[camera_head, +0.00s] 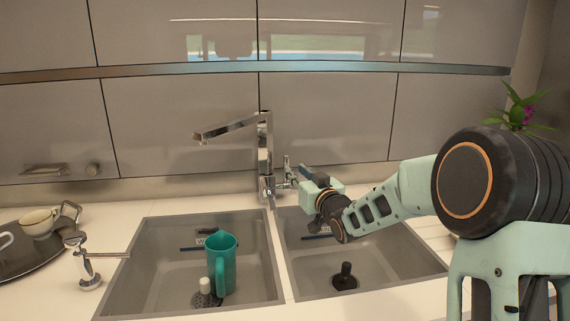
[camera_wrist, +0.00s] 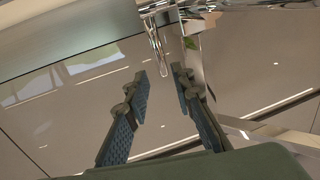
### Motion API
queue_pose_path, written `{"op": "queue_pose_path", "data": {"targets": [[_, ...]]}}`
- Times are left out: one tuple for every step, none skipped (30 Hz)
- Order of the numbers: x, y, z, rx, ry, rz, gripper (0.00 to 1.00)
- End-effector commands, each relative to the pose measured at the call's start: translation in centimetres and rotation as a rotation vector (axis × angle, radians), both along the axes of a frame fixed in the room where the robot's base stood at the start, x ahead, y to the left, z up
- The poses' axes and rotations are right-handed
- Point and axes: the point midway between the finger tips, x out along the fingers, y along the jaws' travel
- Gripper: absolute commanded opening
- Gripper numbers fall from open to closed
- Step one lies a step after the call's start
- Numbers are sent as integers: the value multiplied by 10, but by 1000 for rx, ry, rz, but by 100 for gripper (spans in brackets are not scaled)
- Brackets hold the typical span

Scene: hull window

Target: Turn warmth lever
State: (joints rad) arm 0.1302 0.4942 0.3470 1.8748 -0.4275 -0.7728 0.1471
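The chrome tap (camera_head: 265,150) stands upright behind the two sinks, its spout reaching left over the left basin. Its small warmth lever (camera_head: 287,166) sticks up at the right side of the tap base, right at my gripper (camera_head: 297,172), which partly covers that area. In the wrist view my gripper (camera_wrist: 159,72) is open, with a clear gap between its two dark fingers. A slim chrome lever (camera_wrist: 157,48) points into that gap from the chrome tap body (camera_wrist: 188,15). I cannot tell whether either finger touches it.
A teal pitcher (camera_head: 222,263) stands in the left basin near a pale drain plug (camera_head: 205,287). A black plug (camera_head: 345,277) is in the right basin. A dark tray (camera_head: 35,262) with a cup (camera_head: 38,222) lies at the left. The panelled wall (camera_head: 180,125) is close behind the tap.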

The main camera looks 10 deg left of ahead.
Motion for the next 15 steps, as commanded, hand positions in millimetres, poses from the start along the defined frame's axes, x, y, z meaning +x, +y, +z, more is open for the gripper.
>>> {"op": "queue_pose_path", "data": {"targets": [[8,5,-1,2,0,2,23],[12,8,-1,1,0,2,23],[18,11,-1,1,2,2,23],[23,13,-1,2,1,2,23],[27,15,-1,2,1,2,23],[33,18,-1,1,2,2,23],[37,20,-1,1,0,2,23],[41,23,-1,1,0,2,23],[46,25,-1,0,1,2,23],[50,27,-1,0,1,2,23],[53,28,-1,0,1,1,23],[57,30,-1,0,1,1,23],[60,32,-1,0,1,2,23],[62,33,-1,-1,2,2,23],[65,35,-1,0,1,2,23]]}}
